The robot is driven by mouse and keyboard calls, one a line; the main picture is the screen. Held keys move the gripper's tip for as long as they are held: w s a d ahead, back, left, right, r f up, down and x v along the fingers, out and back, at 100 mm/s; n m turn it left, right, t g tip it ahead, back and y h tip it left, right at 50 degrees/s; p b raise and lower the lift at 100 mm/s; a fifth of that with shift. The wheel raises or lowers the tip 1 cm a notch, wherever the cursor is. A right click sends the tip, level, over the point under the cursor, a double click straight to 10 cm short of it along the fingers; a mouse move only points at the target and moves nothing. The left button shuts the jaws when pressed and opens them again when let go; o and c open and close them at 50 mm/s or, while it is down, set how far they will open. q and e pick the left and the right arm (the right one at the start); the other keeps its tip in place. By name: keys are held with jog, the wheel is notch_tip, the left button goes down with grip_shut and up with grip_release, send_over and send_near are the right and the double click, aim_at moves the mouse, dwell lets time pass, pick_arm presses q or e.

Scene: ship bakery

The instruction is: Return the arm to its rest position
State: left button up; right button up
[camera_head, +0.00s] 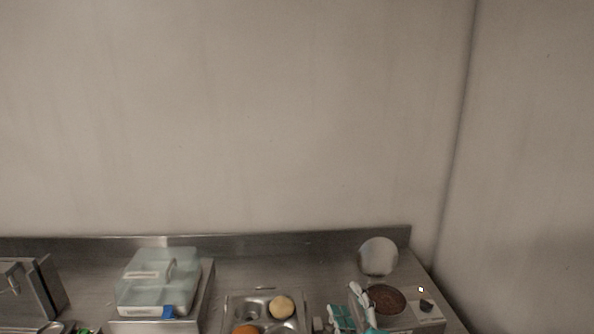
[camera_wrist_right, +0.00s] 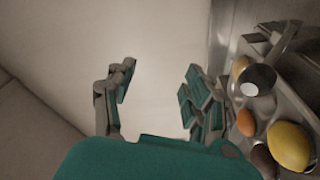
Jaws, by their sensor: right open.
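My right gripper (camera_head: 352,305), grey and teal, shows at the bottom right of the head view, in front of the steel counter. In the right wrist view its two fingers (camera_wrist_right: 158,78) stand wide apart with nothing between them, only pale wall behind. My right arm is mostly out of the head view below. My left arm and left gripper are not seen.
Bare wall rises behind.

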jog(key=s+d+f+m+g+h, duration=0.5)
jog(key=s+d+f+m+g, duration=0.3)
jog(key=s+f, duration=0.4)
jog(key=s+d+f+m+g, duration=0.1)
jog(key=s+f+m+g, duration=0.3)
jog(key=s, duration=0.5)
jog(key=s+d+f+m+g, duration=0.1)
jog(key=s+f+m+g, duration=0.3)
jog(key=s, duration=0.6)
notch_tip(320, 180, down, 33)
jog(key=s+n+b, duration=0.1)
jog(key=n+b, duration=0.2)
jog(key=b, duration=0.3)
jog(key=s+d+f+b, duration=0.1)
jog(key=s+f+b, duration=0.1)
jog(key=s+f, duration=0.6)
jog(key=s+d+f+g+b, duration=0.1)
jog(key=s+d+f+b, duration=0.1)
jog(key=s+f, duration=0.7)
notch_tip(320, 180, down, 4)
jog(key=shift+r+g, duration=0.1)
jog(key=shift+g, duration=0.2)
